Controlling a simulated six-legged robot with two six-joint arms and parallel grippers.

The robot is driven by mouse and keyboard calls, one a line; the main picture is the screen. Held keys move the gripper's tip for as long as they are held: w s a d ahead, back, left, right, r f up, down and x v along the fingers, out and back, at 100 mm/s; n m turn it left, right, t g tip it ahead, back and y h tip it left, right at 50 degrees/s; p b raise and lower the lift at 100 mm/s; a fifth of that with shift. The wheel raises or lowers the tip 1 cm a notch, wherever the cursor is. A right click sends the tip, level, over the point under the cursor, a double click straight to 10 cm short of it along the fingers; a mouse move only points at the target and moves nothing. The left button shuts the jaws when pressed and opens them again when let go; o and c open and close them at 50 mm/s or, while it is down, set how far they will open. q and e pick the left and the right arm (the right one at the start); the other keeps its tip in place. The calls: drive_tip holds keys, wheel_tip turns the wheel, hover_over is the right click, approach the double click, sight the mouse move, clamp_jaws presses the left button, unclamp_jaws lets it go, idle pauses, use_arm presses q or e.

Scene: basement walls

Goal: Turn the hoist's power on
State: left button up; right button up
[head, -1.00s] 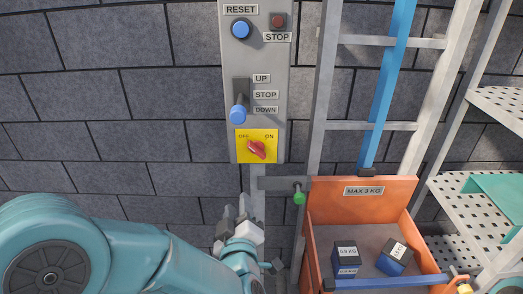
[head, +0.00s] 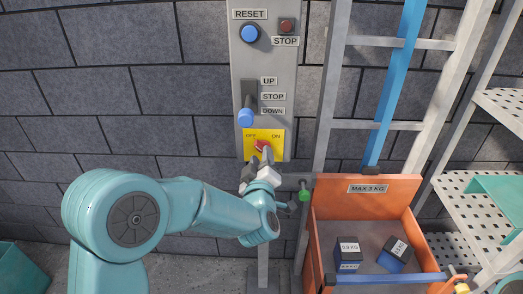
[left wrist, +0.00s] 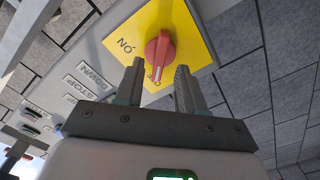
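The red power knob (head: 261,146) sits on a yellow plate (head: 280,150) marked OFF and ON, low on the grey control panel (head: 239,70). In the left wrist view the knob (left wrist: 160,48) shows upside down, its white line toward the OFF label. My left gripper (head: 258,163) is just below the knob and partly covers it in the head view. In the left wrist view its two fingers (left wrist: 160,68) are apart and empty, with the knob just beyond and between the tips. Contact cannot be told. My right gripper is not in view.
Above are a blue-capped lever (head: 246,117) by DOWN, a blue RESET button (head: 250,33) and a red STOP button (head: 287,26). Right of my gripper are a green-knobbed bolt (head: 304,194), an orange bin (head: 408,190) with two weights, and a ladder (head: 334,90).

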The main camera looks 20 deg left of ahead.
use_arm(q)
drive_tip(key=shift+x, duration=0.95)
clamp_jaws()
drive_tip(key=m, duration=0.4)
drive_tip(key=m+b, duration=0.1)
drive_tip(key=m, duration=0.7)
drive_tip(key=shift+d+r+b, duration=0.25)
drive_tip(key=shift+b, duration=0.15)
drive_tip(key=m+p, duration=0.1)
drive_tip(key=m, duration=0.4)
drive_tip(key=shift+d+m, duration=0.1)
drive_tip(key=shift+m, duration=0.3)
drive_tip(key=shift+f, duration=0.1)
